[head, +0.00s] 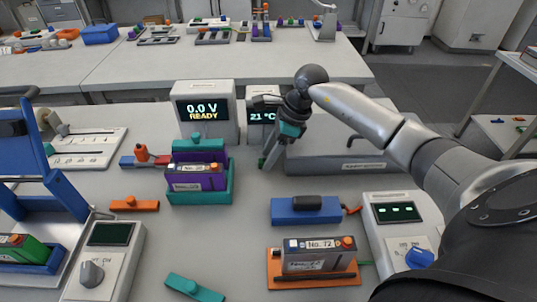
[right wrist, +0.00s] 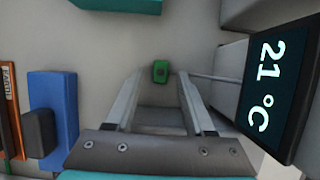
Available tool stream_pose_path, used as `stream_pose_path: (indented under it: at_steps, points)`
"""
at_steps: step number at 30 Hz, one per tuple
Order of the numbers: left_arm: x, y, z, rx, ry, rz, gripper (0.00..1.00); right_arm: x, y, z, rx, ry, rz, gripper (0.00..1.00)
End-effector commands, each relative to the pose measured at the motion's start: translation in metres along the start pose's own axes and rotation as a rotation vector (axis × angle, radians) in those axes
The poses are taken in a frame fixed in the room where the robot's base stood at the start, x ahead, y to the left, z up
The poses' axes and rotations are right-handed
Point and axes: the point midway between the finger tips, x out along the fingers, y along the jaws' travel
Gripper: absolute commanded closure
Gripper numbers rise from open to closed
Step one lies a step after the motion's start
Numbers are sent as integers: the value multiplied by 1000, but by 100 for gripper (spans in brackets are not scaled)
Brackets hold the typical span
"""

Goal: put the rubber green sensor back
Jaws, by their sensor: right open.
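The green sensor (right wrist: 160,71) is a small block with a dark spot in the right wrist view. It shows against a grey surface, just beyond and between my fingertips, apart from both fingers. A thin grey rod or cable runs from near it toward the 21 °C display (right wrist: 272,88). In the head view this display (head: 263,117) is partly hidden by my right gripper (head: 271,157). A small green patch beside the fingertips there may be the sensor. My right gripper (right wrist: 158,92) is open and empty, pointing down. My left gripper is out of view.
A 0.0 V display box (head: 206,110) and a teal holder with a purple insert (head: 200,190) stand left of my gripper. A grey box (head: 340,150) is close on the right. A blue block (head: 306,210) and an orange tray (head: 315,281) are nearer the front.

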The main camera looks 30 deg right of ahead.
Motion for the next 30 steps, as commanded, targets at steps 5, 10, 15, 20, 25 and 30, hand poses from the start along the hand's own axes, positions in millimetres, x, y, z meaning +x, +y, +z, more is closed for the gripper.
stream_pose_path:
  at_steps: [5, 10, 15, 20, 25, 30]
  points:
    - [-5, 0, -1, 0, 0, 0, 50, -41, -2, 0, -1, 2, -9, 46]
    - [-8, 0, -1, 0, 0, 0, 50, -77, -1, 0, 0, 2, -6, 46]
    - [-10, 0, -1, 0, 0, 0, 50, -103, -1, 0, 0, 1, -5, 46]
    - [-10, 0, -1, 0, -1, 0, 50, -113, 0, 0, -1, 0, -3, 46]
    - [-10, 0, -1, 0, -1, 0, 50, -114, 0, 0, 0, 0, -2, 46]
    - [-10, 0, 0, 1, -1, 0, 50, -114, 0, 0, 0, 0, -2, 46]
